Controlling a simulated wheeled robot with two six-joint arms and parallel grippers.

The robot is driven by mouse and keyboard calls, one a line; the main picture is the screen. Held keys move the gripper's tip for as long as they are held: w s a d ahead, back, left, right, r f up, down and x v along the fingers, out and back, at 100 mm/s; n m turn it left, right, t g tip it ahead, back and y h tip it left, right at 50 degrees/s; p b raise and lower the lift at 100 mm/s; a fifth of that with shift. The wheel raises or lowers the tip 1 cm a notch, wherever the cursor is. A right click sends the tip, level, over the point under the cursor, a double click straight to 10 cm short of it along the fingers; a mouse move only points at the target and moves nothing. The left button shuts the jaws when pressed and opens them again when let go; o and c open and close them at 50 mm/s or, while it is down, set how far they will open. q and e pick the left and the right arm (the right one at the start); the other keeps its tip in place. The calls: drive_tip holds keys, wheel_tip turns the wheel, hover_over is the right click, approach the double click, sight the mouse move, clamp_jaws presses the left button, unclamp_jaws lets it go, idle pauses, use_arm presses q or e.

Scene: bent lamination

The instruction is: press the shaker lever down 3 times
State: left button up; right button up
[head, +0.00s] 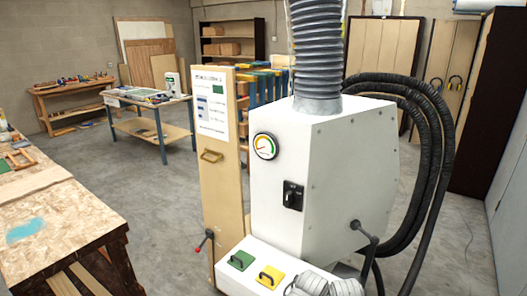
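A white dust extractor cabinet (325,170) stands in the middle right of the head view. A dark lever (366,237) with a black ball knob sticks out at its lower right side, knob end up and to the left. A second, small lever with a red knob (209,234) sits low on the left, beside the wooden panel (220,180). I cannot tell from any marking which one is the shaker lever.
A grey ribbed duct (317,50) rises from the cabinet, and black hoses (437,150) loop down its right side. A white ledge with a green pad (241,260), a yellow pad (270,277) and a grey item (322,285) lies in front. A workbench (60,235) stands left; floor between is clear.

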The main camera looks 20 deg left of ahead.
clamp_jaws()
idle(1.4)
